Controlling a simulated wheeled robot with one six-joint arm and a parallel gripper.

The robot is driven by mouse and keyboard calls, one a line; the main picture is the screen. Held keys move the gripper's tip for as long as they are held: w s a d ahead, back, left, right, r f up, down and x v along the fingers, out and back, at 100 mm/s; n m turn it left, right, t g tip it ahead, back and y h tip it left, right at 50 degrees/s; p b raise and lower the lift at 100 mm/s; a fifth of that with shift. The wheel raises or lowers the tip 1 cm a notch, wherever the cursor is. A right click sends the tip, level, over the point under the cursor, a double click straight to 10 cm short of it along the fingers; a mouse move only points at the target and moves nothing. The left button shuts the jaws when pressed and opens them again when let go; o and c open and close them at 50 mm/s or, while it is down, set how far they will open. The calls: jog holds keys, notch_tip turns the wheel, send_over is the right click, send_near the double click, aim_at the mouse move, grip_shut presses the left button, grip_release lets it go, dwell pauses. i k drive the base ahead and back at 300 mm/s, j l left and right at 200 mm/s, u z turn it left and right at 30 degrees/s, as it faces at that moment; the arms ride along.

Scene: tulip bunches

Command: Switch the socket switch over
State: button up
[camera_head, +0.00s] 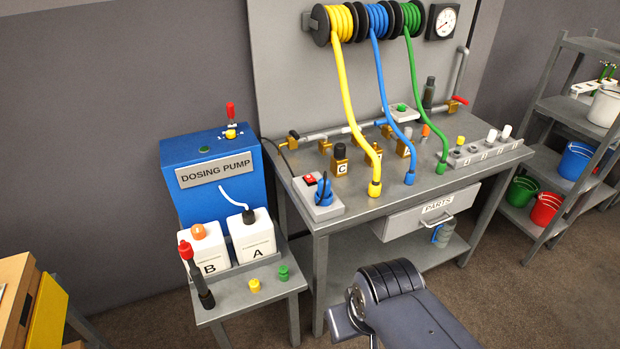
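The grey socket box (319,208) sits on the front left corner of the workbench. Its small red switch (309,179) is at the box's back left. I cannot tell which way the switch is tipped. A blue plug (323,194) stands in the socket beside the switch, and a dark cable runs behind the box to the left. My dark arm links show at the bottom centre, in front of the bench and apart from the socket box. No gripper fingers can be made out.
A blue dosing pump (202,180) and white jugs A (254,238) and B (209,249) stand left. A shelf (565,111) with buckets stands right.

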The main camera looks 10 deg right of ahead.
aim_at(309, 178)
jog(key=i+l+u, duration=0.1)
jog(key=i, duration=0.25)
jog(key=i+l+u, duration=0.15)
jog(key=i, duration=0.25)
jog(key=i+l+u, duration=0.1)
jog(key=i, duration=0.25)
